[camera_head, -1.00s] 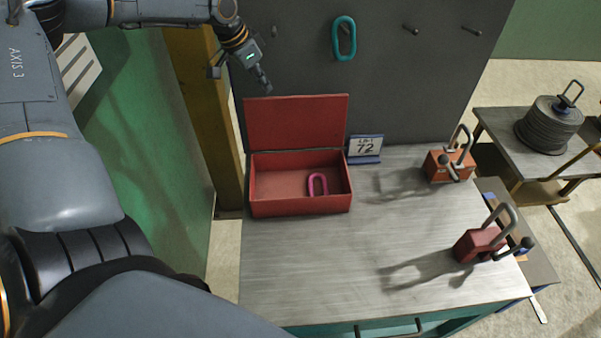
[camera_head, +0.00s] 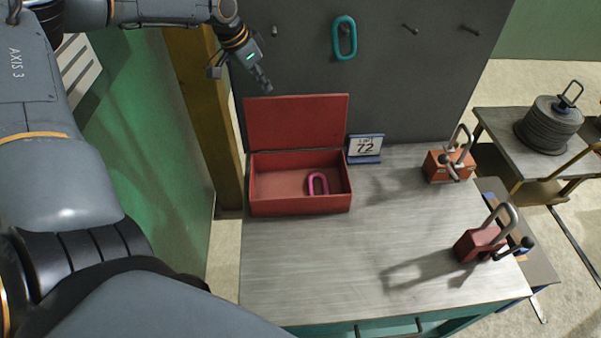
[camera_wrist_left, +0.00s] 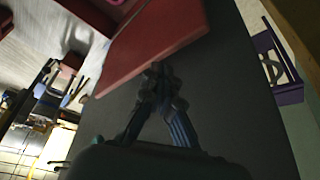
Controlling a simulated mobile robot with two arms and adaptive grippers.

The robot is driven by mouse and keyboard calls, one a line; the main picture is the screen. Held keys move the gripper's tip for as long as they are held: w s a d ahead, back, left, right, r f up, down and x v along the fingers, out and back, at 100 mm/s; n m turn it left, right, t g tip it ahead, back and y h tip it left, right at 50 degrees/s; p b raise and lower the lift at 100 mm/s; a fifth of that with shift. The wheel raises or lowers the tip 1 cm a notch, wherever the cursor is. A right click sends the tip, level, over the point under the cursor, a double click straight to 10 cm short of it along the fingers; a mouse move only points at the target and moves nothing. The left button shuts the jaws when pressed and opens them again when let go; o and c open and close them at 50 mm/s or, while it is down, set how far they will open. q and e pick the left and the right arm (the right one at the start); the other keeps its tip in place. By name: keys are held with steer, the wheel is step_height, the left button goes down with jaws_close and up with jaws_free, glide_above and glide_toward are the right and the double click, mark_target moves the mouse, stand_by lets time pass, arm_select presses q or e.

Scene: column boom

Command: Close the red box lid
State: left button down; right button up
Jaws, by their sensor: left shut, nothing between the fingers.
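The red box (camera_head: 300,205) sits on the metal workbench with its lid (camera_head: 297,122) standing upright at the back, open. A pink oblong ring (camera_head: 318,184) stands inside the box. My left gripper (camera_head: 264,82) is shut and empty, just above and behind the lid's top edge, near its left end. In the left wrist view, the closed fingertips (camera_wrist_left: 157,72) show beside the edge of the red lid (camera_wrist_left: 150,45). I cannot tell whether they touch it. My right gripper is in neither view.
A sign reading 72 (camera_head: 365,147) stands right of the box. An orange block (camera_head: 450,167) and a dark red block (camera_head: 478,245), both with metal handles, stand on the right of the bench (camera_head: 340,260). A dark pegboard (camera_head: 300,60) with a teal ring (camera_head: 344,38) rises behind.

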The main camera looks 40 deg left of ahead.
arm_select(q)
steer(key=shift+f+b, duration=0.6)
steer(key=shift+f, duration=0.15)
steer(key=shift+s+d, duration=0.1)
steer(key=shift+s, duration=0.05)
